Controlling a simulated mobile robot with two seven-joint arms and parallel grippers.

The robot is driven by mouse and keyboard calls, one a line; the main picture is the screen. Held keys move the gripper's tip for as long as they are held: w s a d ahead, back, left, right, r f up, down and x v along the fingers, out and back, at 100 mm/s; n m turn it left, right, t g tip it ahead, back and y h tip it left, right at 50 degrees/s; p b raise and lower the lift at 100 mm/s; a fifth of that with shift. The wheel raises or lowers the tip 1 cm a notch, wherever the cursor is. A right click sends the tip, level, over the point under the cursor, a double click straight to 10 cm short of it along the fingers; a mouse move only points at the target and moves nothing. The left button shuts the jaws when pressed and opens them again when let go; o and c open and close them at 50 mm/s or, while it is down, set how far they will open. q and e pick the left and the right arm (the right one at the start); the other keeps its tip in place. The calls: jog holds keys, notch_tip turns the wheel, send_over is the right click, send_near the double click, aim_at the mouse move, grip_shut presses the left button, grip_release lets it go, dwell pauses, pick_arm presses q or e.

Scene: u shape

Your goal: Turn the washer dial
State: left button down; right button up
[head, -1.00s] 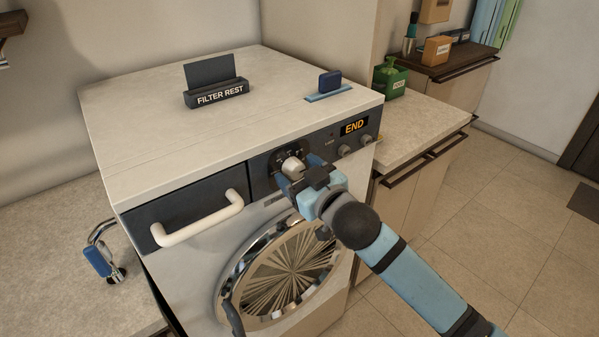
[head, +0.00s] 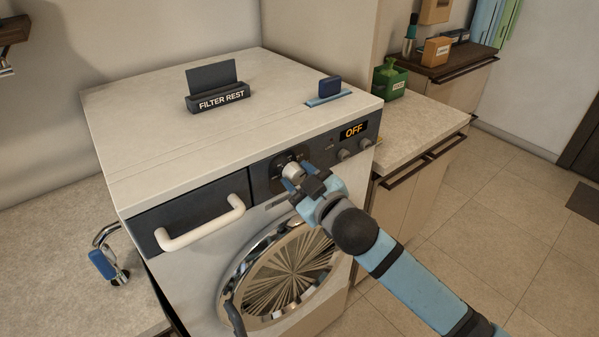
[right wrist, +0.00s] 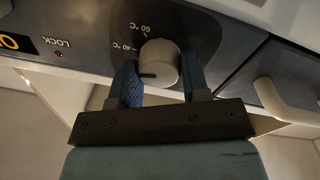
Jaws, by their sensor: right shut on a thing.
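The washer (head: 215,135) stands in front of me with its round door (head: 290,265) shut. Its dial (head: 292,171) is a pale round knob on the dark control panel. My right gripper (head: 294,178) is at the panel with its fingers around the dial. In the right wrist view the dial (right wrist: 159,62) sits between the two blue fingers (right wrist: 160,82), with a dark mark on its lower left side. The display (head: 354,131) reads OFF. My left gripper is out of view.
A white drawer handle (head: 200,225) juts out left of the dial. Two smaller knobs (head: 343,155) sit to its right. A FILTER REST holder (head: 217,98) and a blue block (head: 329,86) stand on the washer top. A counter (head: 420,130) is to the right.

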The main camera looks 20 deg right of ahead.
jog(key=n+p, duration=0.2)
jog(key=n, duration=0.1)
jog(key=shift+n, duration=0.4)
jog(key=n+p, duration=0.2)
jog(key=n, duration=0.2)
jog(key=shift+n+p, duration=0.3)
jog(key=shift+n, duration=0.1)
jog(key=n+p, duration=0.1)
jog(key=n, duration=0.2)
jog(key=shift+n+y+p, duration=0.3)
jog(key=shift+f+n+p, duration=0.1)
jog(key=shift+n+p, duration=0.5)
jog(key=shift+n, duration=1)
jog(key=o, duration=0.9)
jog(key=shift+f+b+v, duration=0.2)
jog(key=shift+b+v, duration=1.45)
jog(key=shift+v, duration=5.3)
